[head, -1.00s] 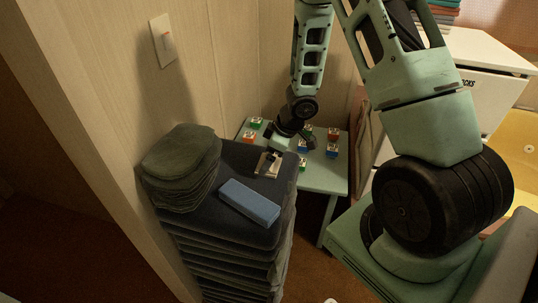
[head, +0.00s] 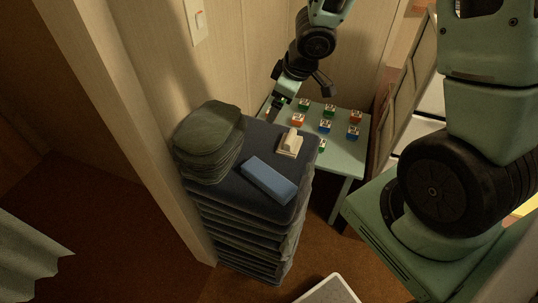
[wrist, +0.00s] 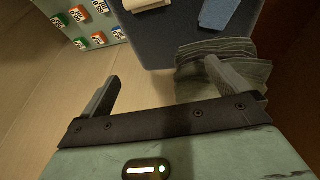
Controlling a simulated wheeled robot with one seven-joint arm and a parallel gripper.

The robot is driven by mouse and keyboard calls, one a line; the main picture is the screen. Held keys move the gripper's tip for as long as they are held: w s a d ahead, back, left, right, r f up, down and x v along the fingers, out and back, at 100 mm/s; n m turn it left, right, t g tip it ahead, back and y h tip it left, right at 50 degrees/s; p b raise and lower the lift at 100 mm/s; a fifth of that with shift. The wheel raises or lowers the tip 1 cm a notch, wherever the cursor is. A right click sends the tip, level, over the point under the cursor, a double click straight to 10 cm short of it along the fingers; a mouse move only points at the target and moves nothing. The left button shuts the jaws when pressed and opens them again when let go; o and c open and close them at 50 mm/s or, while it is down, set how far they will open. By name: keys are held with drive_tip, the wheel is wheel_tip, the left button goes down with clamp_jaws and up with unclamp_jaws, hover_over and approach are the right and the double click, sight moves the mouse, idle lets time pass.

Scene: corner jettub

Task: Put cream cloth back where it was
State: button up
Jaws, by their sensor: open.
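The cream cloth (head: 290,143) is a small folded pale piece lying on top of the dark folded stack (head: 253,146), near its back right edge. It also shows at the top of the wrist view (wrist: 146,4), cut off by the frame. My gripper (head: 274,106) is beyond the stack's back edge, beside the wall, apart from the cloth. In the wrist view, my gripper (wrist: 162,72) has its fingers wide apart with nothing between them.
A blue block-shaped item (head: 269,180) lies in front of the cloth. A grey-green folded pile (head: 208,140) sits on the stack's left side. A pale green table (head: 345,160) with several coloured blocks stands behind. The wall (head: 225,75) is close on the left.

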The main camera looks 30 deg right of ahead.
drive_tip(key=s+a+r+g, duration=0.2)
drive_tip(key=s+a+r, duration=0.2)
drive_tip(key=s+a, duration=0.6)
drive_tip(key=s+a+r+g, duration=0.2)
drive_tip(key=s+a+r, duration=0.3)
drive_tip(key=s+a, duration=0.4)
drive_tip(key=s, duration=0.4)
drive_tip(key=shift+a+r+n+g, duration=0.2)
drive_tip(key=shift+a+n+g, duration=0.1)
drive_tip(key=shift+a, duration=0.05)
